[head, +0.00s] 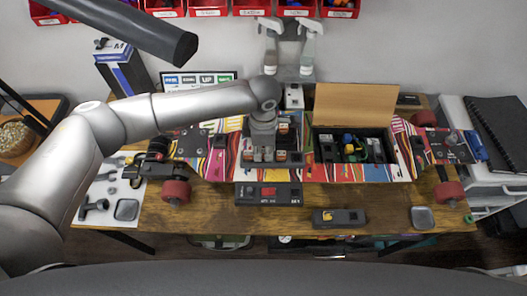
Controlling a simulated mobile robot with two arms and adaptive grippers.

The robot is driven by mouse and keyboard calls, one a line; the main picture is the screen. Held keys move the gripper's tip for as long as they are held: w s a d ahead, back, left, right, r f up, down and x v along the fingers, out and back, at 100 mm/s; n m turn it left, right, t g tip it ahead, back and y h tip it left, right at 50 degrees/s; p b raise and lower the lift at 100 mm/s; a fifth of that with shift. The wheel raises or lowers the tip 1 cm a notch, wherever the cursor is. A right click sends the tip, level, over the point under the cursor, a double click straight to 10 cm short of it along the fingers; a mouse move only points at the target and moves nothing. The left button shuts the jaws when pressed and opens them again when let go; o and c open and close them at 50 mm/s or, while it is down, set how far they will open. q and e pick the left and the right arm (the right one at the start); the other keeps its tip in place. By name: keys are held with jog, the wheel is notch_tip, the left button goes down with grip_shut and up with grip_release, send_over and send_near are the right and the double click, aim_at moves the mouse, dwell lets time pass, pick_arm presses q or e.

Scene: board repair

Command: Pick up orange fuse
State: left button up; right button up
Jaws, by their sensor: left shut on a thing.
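A skateboard-like board (211,165) with colourful striped graphics and red wheels lies across the wooden table. An open compartment near its middle holds a row of small fuse-like parts. My left gripper (264,153) reaches down into this compartment from above, its fingers shut on a small part, apparently the orange fuse, mostly hidden between the fingertips. Small orange-marked parts (281,156) sit just right of the fingers. I cannot tell whether the held part is clear of its slot. My right gripper is not in view.
A dark device with a red panel (268,195) and another dark device (339,217) lie in front. The table's front right (385,205) has free room.

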pick_arm(q)
jog(key=shift+r+b, duration=0.35)
jog(key=s+d+r+b, duration=0.6)
jog(key=s+d+r, duration=0.2)
jog(key=s+r, duration=0.3)
jog(key=shift+s+b, duration=0.3)
jog(key=shift+b, duration=0.1)
